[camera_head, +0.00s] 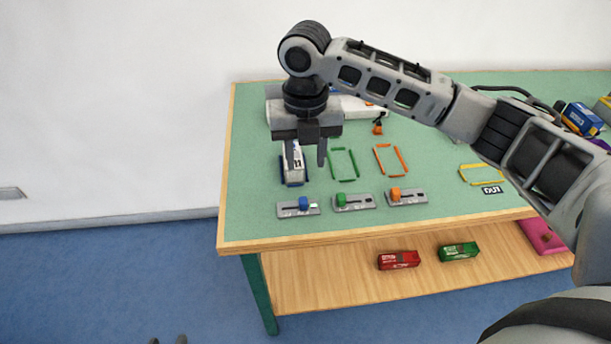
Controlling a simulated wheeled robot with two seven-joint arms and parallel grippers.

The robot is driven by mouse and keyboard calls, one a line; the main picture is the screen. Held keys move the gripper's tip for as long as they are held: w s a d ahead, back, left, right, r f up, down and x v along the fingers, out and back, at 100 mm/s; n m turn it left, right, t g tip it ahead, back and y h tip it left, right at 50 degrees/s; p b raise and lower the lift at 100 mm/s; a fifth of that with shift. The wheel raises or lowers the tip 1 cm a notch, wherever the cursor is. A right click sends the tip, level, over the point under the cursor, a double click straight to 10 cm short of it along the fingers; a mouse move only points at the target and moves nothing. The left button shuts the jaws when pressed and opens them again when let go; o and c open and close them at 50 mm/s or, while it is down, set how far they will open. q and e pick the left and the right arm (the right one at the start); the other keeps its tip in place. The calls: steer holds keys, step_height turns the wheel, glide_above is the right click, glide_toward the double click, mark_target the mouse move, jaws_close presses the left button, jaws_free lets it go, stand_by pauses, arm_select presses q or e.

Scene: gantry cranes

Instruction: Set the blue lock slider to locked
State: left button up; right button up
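The blue lock slider (286,211) is a grey plate near the table's front left edge. Its blue knob (304,203) sits around the middle of the plate, with a small bright mark just right of it. My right gripper (306,160) points down above and behind this slider; its two fingers are apart. One finger overlaps a white and blue box (294,174) in the picture; I cannot tell whether they touch. My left gripper (168,341) shows only as two separated dark fingertips at the bottom edge, away from the table.
A green-knobbed slider (354,203) and an orange-knobbed slider (407,197) stand to the right. Green (343,164) and orange (390,160) outlines lie behind them. My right arm covers the table's right part.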

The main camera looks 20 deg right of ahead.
steer(key=shift+r, duration=2.35)
steer(key=s+a+f+m+t+y, duration=0.2)
steer(key=s+a+f+m+y, duration=0.1)
steer(key=s+a+f+m, duration=0.75)
steer(key=s+d+f+m+t+h, duration=0.1)
steer(key=s+d+f+m, duration=0.2)
steer(key=s+d+m, duration=0.55)
steer(key=s+d+f+m+h, duration=0.2)
steer(key=s+d+f+m, duration=0.25)
steer(key=m, duration=0.75)
steer(key=w+a+f+t+y, duration=0.3)
steer(key=w+a+f+t, duration=0.1)
steer(key=w+a+t, duration=0.2)
steer(key=shift+w+a+f+n+t, duration=0.2)
steer(key=shift+w+a+n+t, duration=0.15)
steer(key=shift+t, duration=0.45)
